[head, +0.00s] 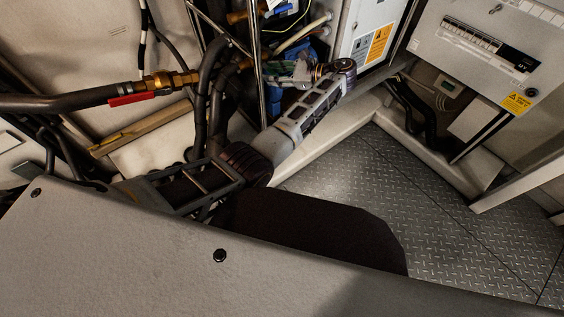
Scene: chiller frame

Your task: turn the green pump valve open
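My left arm reaches from the lower left up to the top middle, and its wrist bends back to the left there. My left gripper (290,72) is at the end of it, small and in shadow, among the pipes and beside a blue pump part (274,98). A pale green patch shows at the gripper's fingers, which may be the green pump valve (283,67). The fingers overlap it in the picture, so I cannot tell whether they touch it or are closed on it. My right gripper is out of view.
A red-handled brass valve (150,86) sits on a dark pipe at the left. Dark hoses (203,95) run close to my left arm. A white electrical cabinet (366,28) stands right of the gripper. Patterned metal floor (420,205) lies clear at the right.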

